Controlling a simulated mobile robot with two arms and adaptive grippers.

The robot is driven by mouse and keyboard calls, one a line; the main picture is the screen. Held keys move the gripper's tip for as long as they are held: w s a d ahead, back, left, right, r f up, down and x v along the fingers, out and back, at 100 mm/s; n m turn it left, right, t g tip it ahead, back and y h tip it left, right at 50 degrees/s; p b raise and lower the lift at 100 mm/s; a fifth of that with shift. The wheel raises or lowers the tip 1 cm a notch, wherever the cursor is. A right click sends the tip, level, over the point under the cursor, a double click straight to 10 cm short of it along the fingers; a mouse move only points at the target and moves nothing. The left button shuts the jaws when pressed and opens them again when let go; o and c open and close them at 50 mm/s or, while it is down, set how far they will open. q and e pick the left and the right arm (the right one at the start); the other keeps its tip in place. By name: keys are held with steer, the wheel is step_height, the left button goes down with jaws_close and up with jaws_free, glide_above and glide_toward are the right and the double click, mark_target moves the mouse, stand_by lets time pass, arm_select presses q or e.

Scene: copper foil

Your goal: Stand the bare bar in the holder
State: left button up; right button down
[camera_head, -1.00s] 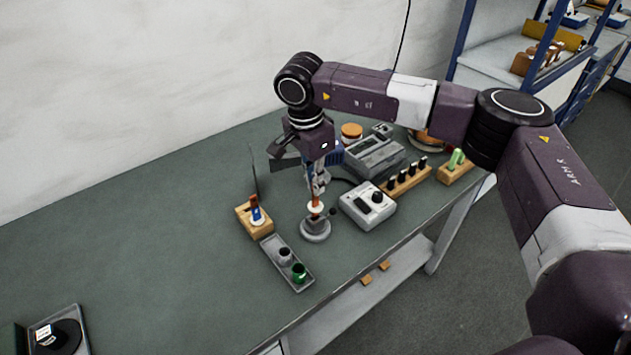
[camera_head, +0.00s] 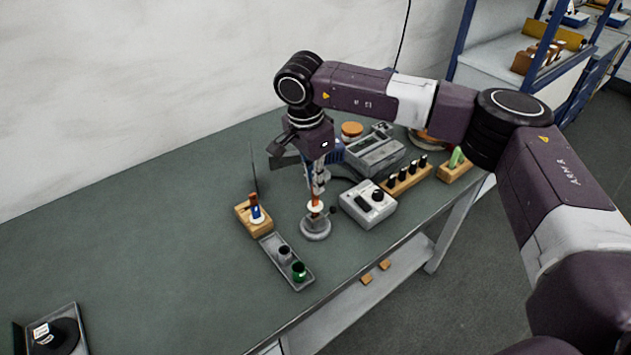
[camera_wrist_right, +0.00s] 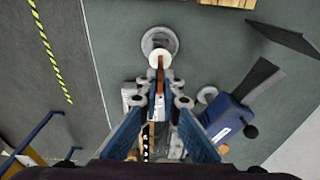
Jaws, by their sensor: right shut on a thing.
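A copper-orange bar (camera_head: 315,198) stands roughly upright above the round grey holder (camera_head: 317,232). A white collar sits around the meeting place of bar and holder, so I cannot tell how deep the bar's lower end is. My right gripper (camera_head: 319,182) points down and is shut on the bar's upper part. In the right wrist view, the gripper (camera_wrist_right: 167,92) closes on the bar (camera_wrist_right: 160,68), and the bar's far end meets the white collar over the round holder base (camera_wrist_right: 160,36). My left gripper is not in view.
A grey meter box (camera_head: 368,203) stands close right of the holder. A wooden block with a blue-and-white item (camera_head: 243,213) and a grey tray with small pots (camera_head: 271,256) are to its left. The bench (camera_head: 150,225) is largely clear further left.

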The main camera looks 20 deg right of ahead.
mark_target(311, 208)
steer(key=shift+f, duration=0.15)
steer(key=shift+f+b, duration=0.75)
stand_by(0.5)
steer(key=shift+f+b, duration=0.4)
steer(key=shift+f, duration=0.05)
steer(key=c, duration=2)
jaws_free()
steer(key=shift+c, duration=0.2)
step_height(311, 208, up, 12)
steer(key=a, duration=0.1)
steer(key=shift+s+a, duration=0.2)
steer(key=shift+s, duration=0.1)
